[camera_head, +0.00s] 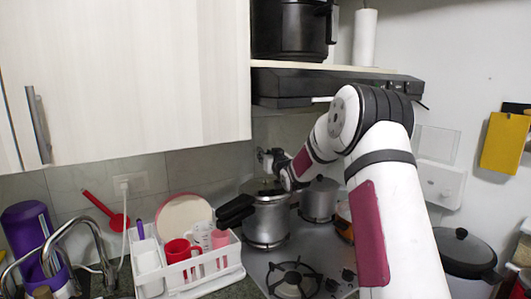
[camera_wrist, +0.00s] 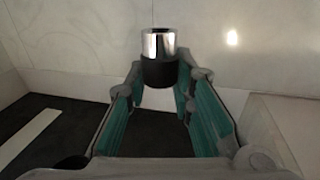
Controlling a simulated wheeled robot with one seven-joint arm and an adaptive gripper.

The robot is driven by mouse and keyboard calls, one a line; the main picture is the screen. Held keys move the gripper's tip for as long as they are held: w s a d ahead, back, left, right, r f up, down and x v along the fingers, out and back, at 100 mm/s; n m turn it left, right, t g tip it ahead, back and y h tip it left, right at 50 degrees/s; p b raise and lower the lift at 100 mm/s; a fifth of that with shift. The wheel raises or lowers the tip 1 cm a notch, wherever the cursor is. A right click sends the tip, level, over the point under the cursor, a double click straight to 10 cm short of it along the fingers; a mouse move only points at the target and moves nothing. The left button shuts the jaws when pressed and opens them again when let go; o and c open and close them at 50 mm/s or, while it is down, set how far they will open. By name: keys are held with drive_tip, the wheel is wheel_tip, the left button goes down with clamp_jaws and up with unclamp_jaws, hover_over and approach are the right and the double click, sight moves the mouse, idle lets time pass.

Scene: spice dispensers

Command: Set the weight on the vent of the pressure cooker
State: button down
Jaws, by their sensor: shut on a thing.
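The pressure cooker (camera_head: 265,222) is a silver pot with a dark lid and a long black handle pointing left, on the stove in the head view. My gripper (camera_head: 267,160) is just above its lid, small and partly hidden by my arm. In the wrist view my gripper (camera_wrist: 160,82) has its teal-padded fingers closed on the weight (camera_wrist: 158,50), a short cylinder with a shiny silver end and a black band. The vent cannot be made out, and I cannot tell whether the weight touches the lid. The cooker is not recognisable in the wrist view.
A second silver pot (camera_head: 318,200) stands right behind the cooker, with an orange pot (camera_head: 344,220) beside it. A white dish rack (camera_head: 200,278) with cups is at left. The range hood (camera_head: 330,87) hangs above. The front burner (camera_head: 292,280) is empty.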

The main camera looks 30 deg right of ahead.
sight(266, 183)
drive_tip(key=shift+f+b, duration=0.5)
drive_tip(key=shift+f, duration=1.5)
drive_tip(key=shift+f+b, duration=0.5)
drive_tip(key=shift+f, duration=1.15)
drive_tip(key=c, duration=1.3)
unclamp_jaws()
drive_tip(key=shift+s, duration=0.15)
drive_tip(key=s, duration=0.4)
drive_tip(key=s+a, duration=0.1)
drive_tip(key=s, duration=0.2)
drive_tip(key=s+a, duration=0.1)
drive_tip(key=s, duration=0.3)
drive_tip(key=shift+s, duration=0.3)
